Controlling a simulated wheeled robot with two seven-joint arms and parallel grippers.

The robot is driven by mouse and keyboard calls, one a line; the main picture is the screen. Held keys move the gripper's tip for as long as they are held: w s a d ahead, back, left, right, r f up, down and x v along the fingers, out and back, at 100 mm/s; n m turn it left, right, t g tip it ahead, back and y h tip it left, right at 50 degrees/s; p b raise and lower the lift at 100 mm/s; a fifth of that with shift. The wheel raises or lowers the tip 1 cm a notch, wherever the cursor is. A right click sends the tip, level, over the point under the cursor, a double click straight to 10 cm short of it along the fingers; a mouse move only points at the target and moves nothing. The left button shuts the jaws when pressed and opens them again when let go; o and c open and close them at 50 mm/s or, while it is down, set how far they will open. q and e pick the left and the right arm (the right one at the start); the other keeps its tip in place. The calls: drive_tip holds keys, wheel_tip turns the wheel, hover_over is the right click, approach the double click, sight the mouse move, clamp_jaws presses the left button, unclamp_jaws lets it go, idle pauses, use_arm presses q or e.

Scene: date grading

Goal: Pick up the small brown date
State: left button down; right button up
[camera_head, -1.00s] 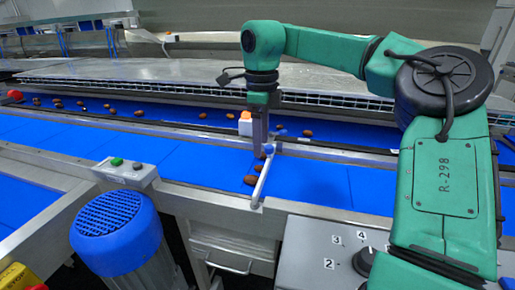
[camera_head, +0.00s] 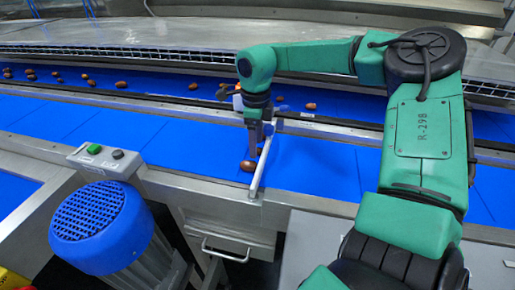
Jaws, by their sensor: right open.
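A small brown date (camera_head: 248,165) lies on the near blue belt (camera_head: 330,170), just left of a light metal bar that slants across the belt. My right gripper (camera_head: 252,152) points down over the belt with its fingertips just above and behind this date. It is open, and its fingers are small and partly overlapped by the bar, so contact with the date cannot be told. My left gripper is not in view.
Several other brown dates (camera_head: 122,84) lie on the far blue belt, behind a metal rail. The slanting bar (camera_head: 263,165) stands close to the gripper's right. A blue motor (camera_head: 98,222) and a green-button box (camera_head: 105,158) are at the near left.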

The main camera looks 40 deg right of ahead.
drive_tip(key=shift+f, duration=0.85)
drive_tip(key=c, duration=0.9)
drive_tip(key=shift+r, duration=0.15)
